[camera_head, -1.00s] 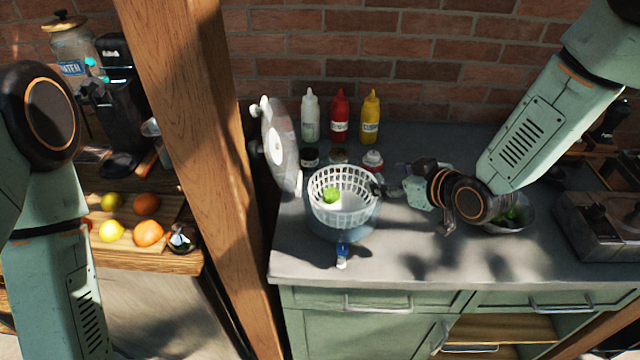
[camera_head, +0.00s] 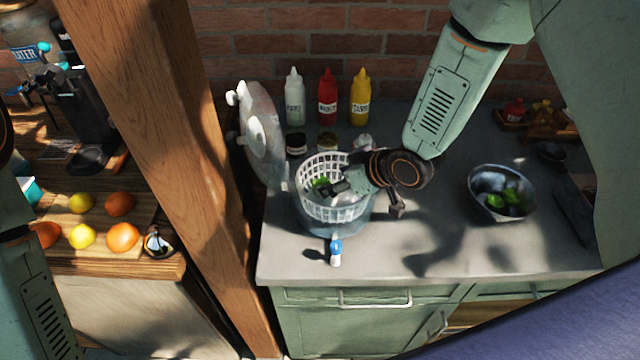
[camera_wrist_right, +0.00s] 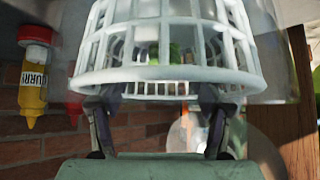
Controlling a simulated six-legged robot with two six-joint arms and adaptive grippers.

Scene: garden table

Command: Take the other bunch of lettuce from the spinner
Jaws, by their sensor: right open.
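The salad spinner (camera_head: 334,211) stands on the grey counter, a white slotted basket inside a clear bowl. A green bunch of lettuce (camera_head: 319,184) lies in the basket, partly hidden by my right gripper (camera_head: 341,189). This gripper is open and reaches over the basket from the right. In the right wrist view, its two fingers (camera_wrist_right: 157,97) are spread in front of the white basket (camera_wrist_right: 170,76), and some green lettuce (camera_wrist_right: 176,53) shows through the slots. I cannot tell whether the fingers touch the basket. My left gripper is out of view; only part of that arm shows.
A metal bowl (camera_head: 477,205) with green leaves stands to the right. The spinner lid (camera_head: 262,135) leans upright at the left. Sauce bottles (camera_head: 327,98) and small jars stand behind. A small blue-and-white bottle (camera_head: 336,251) stands in front. A wooden post (camera_head: 160,140) rises at the left.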

